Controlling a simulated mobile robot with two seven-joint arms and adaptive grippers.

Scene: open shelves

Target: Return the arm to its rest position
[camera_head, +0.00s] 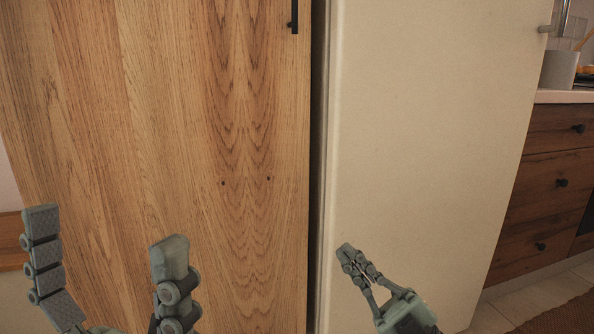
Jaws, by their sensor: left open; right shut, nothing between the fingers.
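My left gripper (108,250) is at the lower left in the head view, in front of a wooden door. Its two fingers stand upright and wide apart, with nothing between them. My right gripper (347,250) is at the lower middle right, in front of a cream-coloured panel. Its fingers meet at the tips and hold nothing. The rest of both arms is outside the picture.
The tall wooden door (225,110) has a black handle (294,15) near the top. The cream panel (430,120) looks like a fridge side or door. A wooden drawer unit (545,190) stands at right, with a white pot (559,70) on its counter.

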